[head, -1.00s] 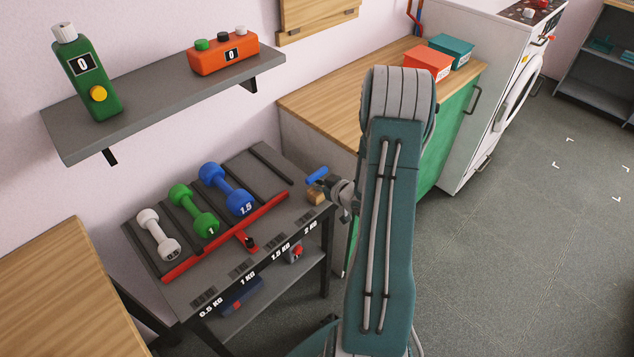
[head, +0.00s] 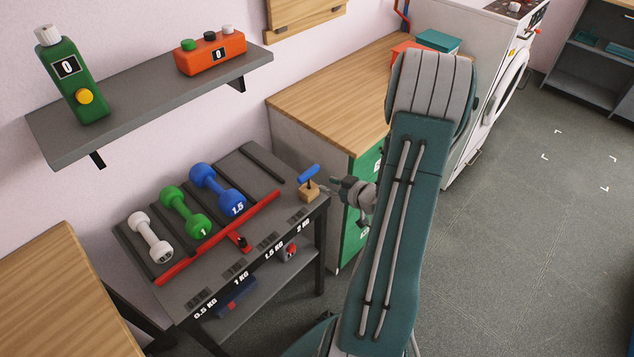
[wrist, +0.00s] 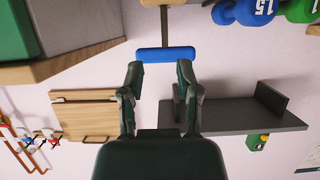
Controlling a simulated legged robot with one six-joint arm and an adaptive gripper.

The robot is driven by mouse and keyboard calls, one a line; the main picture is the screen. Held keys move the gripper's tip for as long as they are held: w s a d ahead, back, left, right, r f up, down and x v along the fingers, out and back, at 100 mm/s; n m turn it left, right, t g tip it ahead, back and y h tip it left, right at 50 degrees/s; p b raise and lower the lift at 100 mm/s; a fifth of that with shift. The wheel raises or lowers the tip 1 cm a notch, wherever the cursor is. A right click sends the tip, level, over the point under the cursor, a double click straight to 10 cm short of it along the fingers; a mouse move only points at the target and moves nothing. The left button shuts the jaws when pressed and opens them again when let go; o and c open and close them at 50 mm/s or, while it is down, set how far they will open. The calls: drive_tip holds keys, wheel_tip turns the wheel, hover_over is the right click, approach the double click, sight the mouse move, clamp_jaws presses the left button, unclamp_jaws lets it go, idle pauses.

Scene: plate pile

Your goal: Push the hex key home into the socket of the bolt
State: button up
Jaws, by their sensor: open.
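The hex key has a blue cross handle (head: 309,172) and stands upright over a small wooden block (head: 308,191) at the right end of the dumbbell rack. The handle (wrist: 166,54) also shows in the wrist view, with a thin dark shaft running up to the block (wrist: 163,3) at the picture's top edge. The bolt and its socket cannot be made out. My gripper (wrist: 160,69) is open and empty, its two fingertips just short of the handle, one toward each end. In the head view my gripper (head: 333,187) is right of the block, apart from it.
The dark rack (head: 185,290) holds white, green and blue dumbbells behind a red bar (head: 218,238). A grey wall shelf (head: 150,105) carries a green bottle and an orange box. A wooden-topped cabinet (head: 325,110) stands behind the block.

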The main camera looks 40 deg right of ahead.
drive_tip(key=w+a+r+g+h, duration=0.2)
drive_tip(key=a+r+h, duration=0.15)
drive_tip(key=r, duration=0.55)
drive_tip(key=w+a+r+g+h, duration=0.15)
drive_tip(key=a+r, duration=0.25)
drive_tip(key=r, duration=0.4)
drive_tip(key=s+a+r+g+y, duration=0.2)
drive_tip(key=s+a+r, duration=0.2)
drive_tip(key=s+a, duration=0.4)
drive_tip(key=s+a+r+g+y, duration=0.2)
drive_tip(key=s+a+r, duration=0.2)
drive_tip(key=s+a, duration=0.4)
drive_tip(key=a, duration=0.5)
drive_tip(key=shift+m, duration=0.4)
